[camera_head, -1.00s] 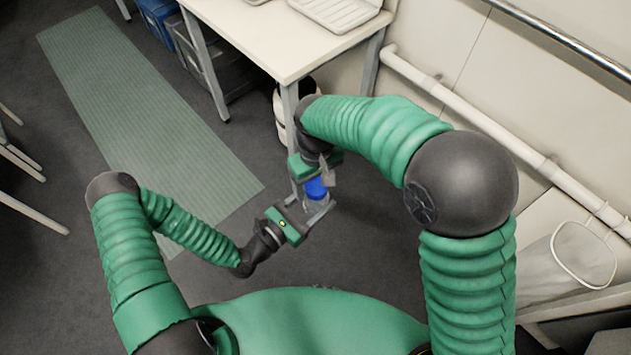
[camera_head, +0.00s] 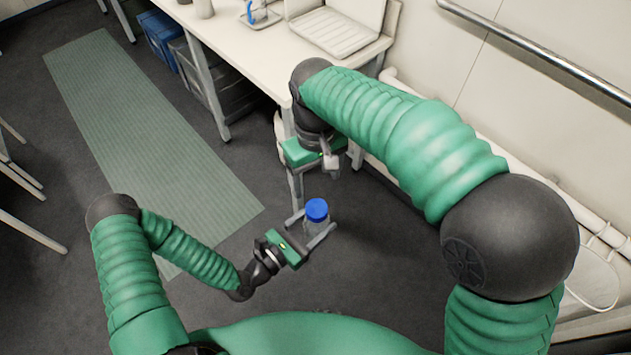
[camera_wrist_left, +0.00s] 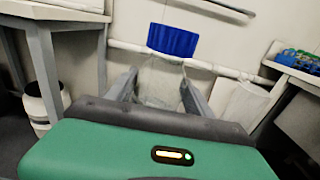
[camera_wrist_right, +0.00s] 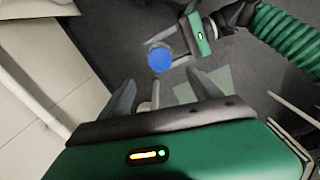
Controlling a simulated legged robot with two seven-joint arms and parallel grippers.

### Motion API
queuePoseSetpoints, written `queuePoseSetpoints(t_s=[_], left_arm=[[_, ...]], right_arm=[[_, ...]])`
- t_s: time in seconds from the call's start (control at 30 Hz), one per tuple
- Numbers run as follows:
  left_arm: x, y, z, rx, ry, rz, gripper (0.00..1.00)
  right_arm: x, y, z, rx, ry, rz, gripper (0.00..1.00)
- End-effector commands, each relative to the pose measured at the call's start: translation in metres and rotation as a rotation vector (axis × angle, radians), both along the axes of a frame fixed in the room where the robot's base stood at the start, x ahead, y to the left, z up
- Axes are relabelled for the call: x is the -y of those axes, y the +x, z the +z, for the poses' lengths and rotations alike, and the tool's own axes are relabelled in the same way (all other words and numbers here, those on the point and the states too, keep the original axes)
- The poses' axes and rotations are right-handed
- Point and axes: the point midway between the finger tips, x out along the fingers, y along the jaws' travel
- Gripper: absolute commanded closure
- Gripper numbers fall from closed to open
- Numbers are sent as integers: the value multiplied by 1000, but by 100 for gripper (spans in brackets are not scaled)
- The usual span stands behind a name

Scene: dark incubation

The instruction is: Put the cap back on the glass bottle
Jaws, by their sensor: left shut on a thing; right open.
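The clear glass bottle (camera_head: 317,229) is upright between the fingers of my left gripper (camera_head: 312,223), which is shut on it. The blue cap (camera_head: 316,208) sits on top of the bottle's mouth. In the left wrist view, the cap (camera_wrist_left: 172,40) looks level above the glass body (camera_wrist_left: 160,80); how far it is screwed down cannot be told. My right gripper (camera_head: 338,160) is open and empty, apart from the cap, beyond and above it. In the right wrist view, the cap (camera_wrist_right: 160,58) shows beyond the spread fingers.
A white table (camera_head: 245,55) stands behind my right gripper, with a leg close to it. A wall rail (camera_head: 540,50) and pipes run along the right. A green floor mat (camera_head: 150,140) lies at left. Open floor surrounds the bottle.

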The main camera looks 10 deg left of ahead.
Motion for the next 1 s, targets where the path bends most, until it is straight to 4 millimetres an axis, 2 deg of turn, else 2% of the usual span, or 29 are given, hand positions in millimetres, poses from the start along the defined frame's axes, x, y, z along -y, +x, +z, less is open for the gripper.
queuePoseSetpoints(t_s=[0.37, 0.47, 0.57, 0.67, 0.7, 0.8, 0.9, 1.0], left_arm=[[0, 0, 1, 2, -1, 0, 100], [0, 0, 1, 2, -1, 0, 100], [0, 0, 1, 2, -1, 0, 100], [1, 0, 1, 2, -1, 0, 100], [1, 0, 1, 1, 0, 0, 100], [1, 0, 1, 2, -1, 0, 100], [0, 0, 1, 2, -1, 0, 100], [0, 0, 1, 2, -1, 0, 100]], right_arm=[[1, 0, -1, 1, 1, -3, 27], [17, 1, -7, 11, 4, -35, 27], [53, 1, -22, 36, 16, -115, 27], [107, -8, -44, 78, 33, -235, 27], [130, -15, -53, 97, 41, -288, 27], [178, -39, -74, 142, 57, -415, 27], [213, -65, -91, 183, 68, -521, 27], [234, -86, -102, 211, 73, -592, 27]])
